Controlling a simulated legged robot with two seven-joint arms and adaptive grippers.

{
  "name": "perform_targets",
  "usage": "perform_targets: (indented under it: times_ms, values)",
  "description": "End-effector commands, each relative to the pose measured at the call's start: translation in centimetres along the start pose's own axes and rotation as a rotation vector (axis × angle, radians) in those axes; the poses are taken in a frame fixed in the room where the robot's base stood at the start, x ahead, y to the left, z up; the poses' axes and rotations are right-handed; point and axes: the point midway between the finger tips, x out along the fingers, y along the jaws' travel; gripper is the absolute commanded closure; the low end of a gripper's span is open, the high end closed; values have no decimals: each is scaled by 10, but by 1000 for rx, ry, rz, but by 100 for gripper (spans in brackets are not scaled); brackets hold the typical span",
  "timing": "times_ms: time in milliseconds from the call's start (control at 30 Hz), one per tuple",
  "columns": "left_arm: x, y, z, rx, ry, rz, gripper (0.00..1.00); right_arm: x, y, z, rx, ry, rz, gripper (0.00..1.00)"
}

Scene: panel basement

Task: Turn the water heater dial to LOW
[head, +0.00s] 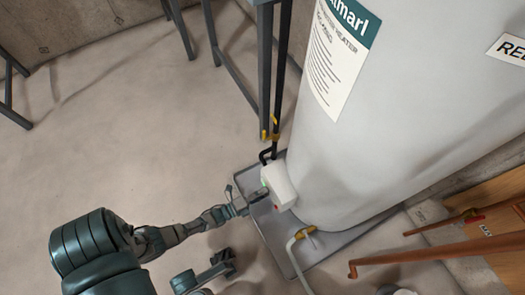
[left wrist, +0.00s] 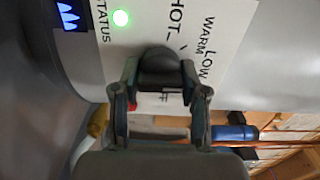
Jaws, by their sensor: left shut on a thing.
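The water heater (head: 375,130) is a large pale grey tank. A white control box (head: 278,185) sits low on its side. In the left wrist view, the control panel (left wrist: 215,20) carries the words STATUS, HOT, WARM and LOW and a lit green light (left wrist: 121,17). The dark dial (left wrist: 160,66) is between the fingers of my left gripper (left wrist: 160,92), which is shut on it. The dial's pointer is not clear. My left gripper (head: 256,196) also shows at the box in the head view. A dark jointed part at the bottom may be my right gripper (head: 222,263); its fingers are unclear.
A grey drain pan (head: 262,232) lies under the tank. A pale hose with a yellow valve (head: 304,232) comes off its base. Copper pipes (head: 420,256) and wooden boards are at right. The floor at left is open.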

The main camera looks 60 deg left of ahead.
Motion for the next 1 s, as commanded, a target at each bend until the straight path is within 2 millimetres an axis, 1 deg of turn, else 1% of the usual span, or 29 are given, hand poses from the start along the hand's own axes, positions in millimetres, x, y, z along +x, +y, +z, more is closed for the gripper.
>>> perform_targets:
  times_ms: [33,233,667,700,767,1000]
  values:
    - [-2,5,-5,11,6,12,92,0,0,0,0,3,-1,60]
    - [-2,6,-5,47,6,13,92,1,0,0,-1,6,-3,60]
    - [-3,7,-6,52,8,16,92,-1,0,0,-2,-2,-11,60]
    - [-3,7,-6,52,8,16,47,-1,0,0,-2,-2,-12,60]
    - [-3,6,-6,53,7,15,33,-1,0,0,-2,-3,-12,60]
    - [-1,3,-3,53,4,7,33,-1,0,0,-3,-3,-11,60]
